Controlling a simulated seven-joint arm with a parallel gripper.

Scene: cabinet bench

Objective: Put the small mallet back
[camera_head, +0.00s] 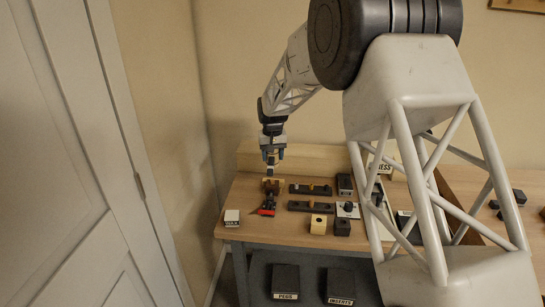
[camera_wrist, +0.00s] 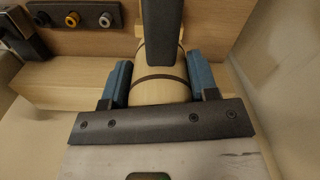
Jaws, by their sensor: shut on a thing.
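In the wrist view the small mallet shows as a pale wooden cylinder (camera_wrist: 160,90) with dark bands, and a dark bar that looks like its handle runs away from it toward the top edge. My gripper (camera_wrist: 160,82) has one blue finger on each side of the cylinder and is shut on it. In the head view my gripper (camera_head: 271,164) points down at the back left of the bench, just above a brown wooden piece (camera_head: 271,187). The mallet is too small to make out clearly there, and I cannot tell whether it touches anything below.
A red and black item (camera_head: 266,208) lies just in front. Dark strips with small parts (camera_head: 310,189) are to the right. A small white box (camera_head: 232,217) stands at the front left corner. A yellow block (camera_head: 318,224) is near the front edge. Labelled dark bins (camera_head: 285,280) sit below.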

